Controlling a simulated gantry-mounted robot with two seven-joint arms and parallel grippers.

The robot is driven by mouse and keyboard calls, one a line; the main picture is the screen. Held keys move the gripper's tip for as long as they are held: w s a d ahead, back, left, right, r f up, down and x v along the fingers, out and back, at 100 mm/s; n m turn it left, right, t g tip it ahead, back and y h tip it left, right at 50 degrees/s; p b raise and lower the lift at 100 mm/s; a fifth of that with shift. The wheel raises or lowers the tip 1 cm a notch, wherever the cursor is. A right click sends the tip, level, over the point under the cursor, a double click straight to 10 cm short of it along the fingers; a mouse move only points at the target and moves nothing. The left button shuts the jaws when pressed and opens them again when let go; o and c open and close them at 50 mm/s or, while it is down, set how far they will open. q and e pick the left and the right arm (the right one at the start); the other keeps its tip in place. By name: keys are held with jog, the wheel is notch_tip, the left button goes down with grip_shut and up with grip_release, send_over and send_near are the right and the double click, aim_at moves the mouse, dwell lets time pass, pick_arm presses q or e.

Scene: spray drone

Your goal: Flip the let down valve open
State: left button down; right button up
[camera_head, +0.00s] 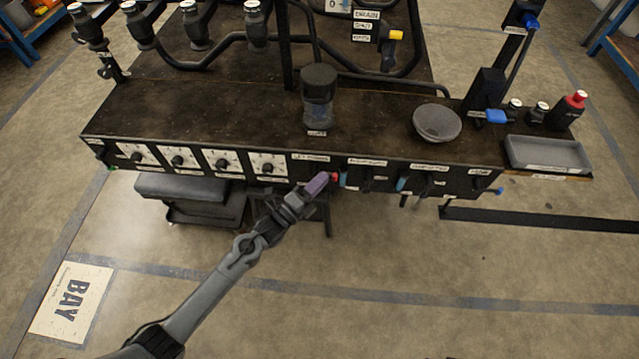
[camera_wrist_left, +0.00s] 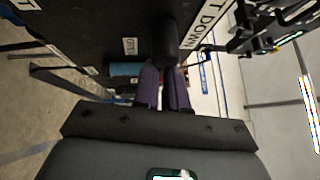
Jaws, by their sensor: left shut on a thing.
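The let down valve sits on the front panel of the bench, below the label (camera_head: 311,158) that seems to read "LET DOWN". In the left wrist view the end of that label (camera_wrist_left: 208,22) reads "T DOWN". My left gripper (camera_head: 320,182) reaches up from the lower left to the panel. Its purple fingers (camera_wrist_left: 164,88) are close together on the dark let down valve handle (camera_wrist_left: 165,40). A small red piece (camera_head: 334,177) shows just right of the fingertips. The fingers hide part of the handle, so I cannot tell its exact angle. My right gripper is not in view.
A blue-tipped handle (camera_head: 343,178) is close right of the gripper, with another blue one (camera_head: 402,184) beyond. Several dials (camera_head: 222,162) line the panel's left. A dark jar (camera_head: 318,97) and a grey bowl (camera_head: 437,123) stand on the bench. Floor in front is open.

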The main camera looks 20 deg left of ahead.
pick_arm(q)
jog(key=shift+a, duration=0.15)
jog(key=c, duration=1.2)
grip_release()
jog(key=shift+w+a, duration=0.1)
jog(key=shift+a, duration=0.05)
jog(key=shift+p+v, duration=2)
jog(key=shift+v, duration=3.45)
